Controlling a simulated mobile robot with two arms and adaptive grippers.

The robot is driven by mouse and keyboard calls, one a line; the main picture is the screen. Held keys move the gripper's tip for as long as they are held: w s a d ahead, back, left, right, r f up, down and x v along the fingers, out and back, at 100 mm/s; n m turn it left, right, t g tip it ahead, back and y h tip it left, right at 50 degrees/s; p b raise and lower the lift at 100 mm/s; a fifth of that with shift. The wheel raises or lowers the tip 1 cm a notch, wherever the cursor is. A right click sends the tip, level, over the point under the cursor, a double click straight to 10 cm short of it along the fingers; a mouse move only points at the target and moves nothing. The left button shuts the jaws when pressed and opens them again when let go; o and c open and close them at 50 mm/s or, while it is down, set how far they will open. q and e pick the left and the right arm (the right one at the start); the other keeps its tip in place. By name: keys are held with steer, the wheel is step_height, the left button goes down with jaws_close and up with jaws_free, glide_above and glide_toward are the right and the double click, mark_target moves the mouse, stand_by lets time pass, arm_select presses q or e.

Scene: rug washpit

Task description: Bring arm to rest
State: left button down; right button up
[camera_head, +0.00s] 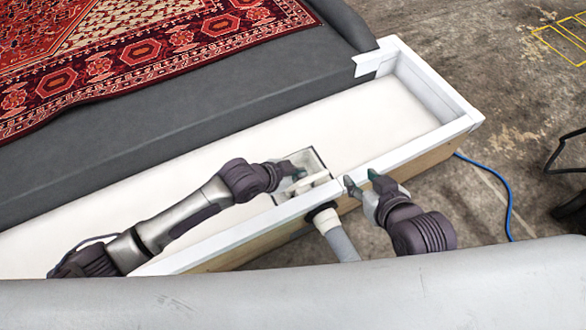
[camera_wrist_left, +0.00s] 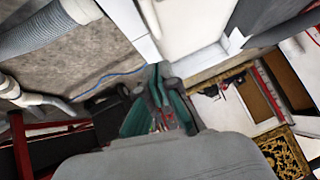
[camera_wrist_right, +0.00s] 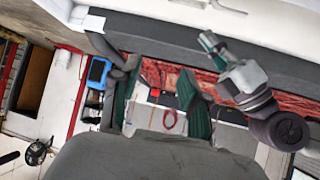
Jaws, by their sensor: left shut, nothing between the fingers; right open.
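My left arm reaches in from the left over the white trough (camera_head: 400,118). My left gripper (camera_head: 296,170) is shut and empty, above or beside a small grey sump box (camera_head: 322,160) at the trough's near wall. In the left wrist view its green fingers (camera_wrist_left: 160,95) are together. My right gripper (camera_head: 361,179) is open and empty, over the trough's near rim, to the right of the left gripper. In the right wrist view its green fingers (camera_wrist_right: 160,85) stand apart. My left gripper (camera_wrist_right: 212,44) also shows there.
A white bar (camera_head: 308,184) lies at the sump box. A grey pipe (camera_head: 338,240) meets the trough's outer wall below it. A red patterned rug (camera_head: 150,50) lies on the dark grey platform (camera_head: 200,105) behind. A blue hose (camera_head: 508,205) runs over the concrete floor at right.

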arm_select(q)
steer(key=shift+p+v, duration=0.3)
steer(key=shift+v, duration=0.95)
arm_select(e)
steer(key=shift+s+d+f+g+h, duration=0.15)
steer(key=shift+s+d+f+g, duration=0.1)
steer(key=shift+s+f+g, duration=0.3)
steer(key=shift+s+d+f+g+h, duration=0.1)
steer(key=shift+s+d+f+g, duration=0.2)
steer(key=shift+s, duration=0.4)
steer(key=shift+s+d+f+g+h, duration=0.15)
steer(key=shift+s+f+g, duration=0.35)
steer(key=shift+s, duration=0.1)
